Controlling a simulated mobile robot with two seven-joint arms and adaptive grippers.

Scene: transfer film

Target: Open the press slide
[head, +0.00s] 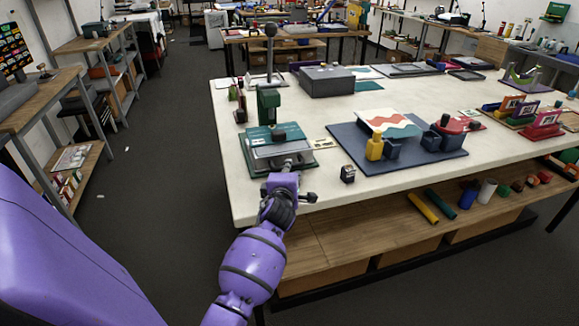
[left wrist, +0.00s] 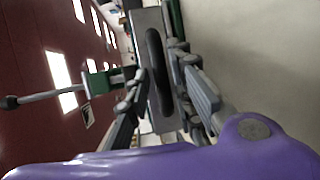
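The green press (head: 268,104) stands at the near left corner of the white table, with a tall lever topped by a dark ball. Its grey slide (head: 278,150) sits low at the front, over a teal base. My left gripper (head: 286,172) is at the front of the slide and hides part of it. In the left wrist view, the slide's dark bar handle (left wrist: 158,72) lies between the spread fingers of my left gripper (left wrist: 165,105), on a grey plate. Gaps show beside the handle; contact cannot be told. My right gripper is not in view.
A small dark block (head: 348,174) stands right of the press near the table's front edge. A blue-grey mat (head: 440,162) holds a patterned sheet, a yellow piece and small bins. A grey box (head: 326,80) stands behind. The wooden shelf (head: 340,235) below the table holds several rolls.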

